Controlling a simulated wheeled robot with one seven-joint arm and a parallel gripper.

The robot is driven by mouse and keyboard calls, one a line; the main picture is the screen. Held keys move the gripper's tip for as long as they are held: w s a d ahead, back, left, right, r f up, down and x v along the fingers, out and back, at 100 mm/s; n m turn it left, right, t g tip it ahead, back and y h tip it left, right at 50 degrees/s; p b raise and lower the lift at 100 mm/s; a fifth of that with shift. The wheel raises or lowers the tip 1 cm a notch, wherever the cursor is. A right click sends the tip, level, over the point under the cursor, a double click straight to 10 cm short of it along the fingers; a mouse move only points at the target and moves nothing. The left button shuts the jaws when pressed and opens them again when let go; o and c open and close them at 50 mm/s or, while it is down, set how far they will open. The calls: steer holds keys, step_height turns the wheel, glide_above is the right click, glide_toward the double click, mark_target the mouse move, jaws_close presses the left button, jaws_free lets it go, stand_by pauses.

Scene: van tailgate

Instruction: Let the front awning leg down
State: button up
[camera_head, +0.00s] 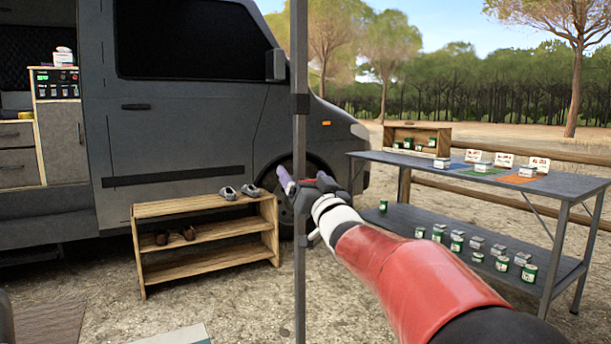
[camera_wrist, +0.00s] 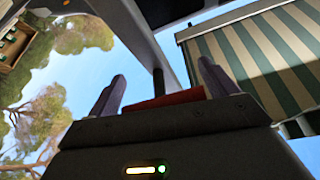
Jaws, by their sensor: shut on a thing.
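The front awning leg (camera_head: 300,60) is a grey upright pole with a dark collar (camera_head: 301,103) and a thinner section below it. Its lower end runs out of the bottom of the head view. My gripper (camera_head: 300,184) is at the leg, well below the collar. In the wrist view, my gripper (camera_wrist: 163,88) has its two fingers on either side of a red piece (camera_wrist: 165,101) and is shut on it. The striped green and cream awning (camera_wrist: 260,50) shows overhead.
The grey van (camera_head: 190,130) stands behind the leg. A wooden shoe rack (camera_head: 205,208) with shoes is left of the leg. A grey metal table (camera_head: 570,186) with cans and boxes stands to the right. Gravel ground around the leg is mostly clear.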

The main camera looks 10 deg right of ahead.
step_height(320, 180, down, 3)
steer(key=shift+a+f+b, duration=0.15)
steer(key=shift+f+b, duration=0.05)
steer(key=shift+b, duration=0.6)
steer(key=o, duration=1.2)
steer(key=shift+o, duration=0.2)
steer(key=v, duration=0.7)
steer(key=shift+s, duration=0.4)
steer(key=shift+f, duration=0.15)
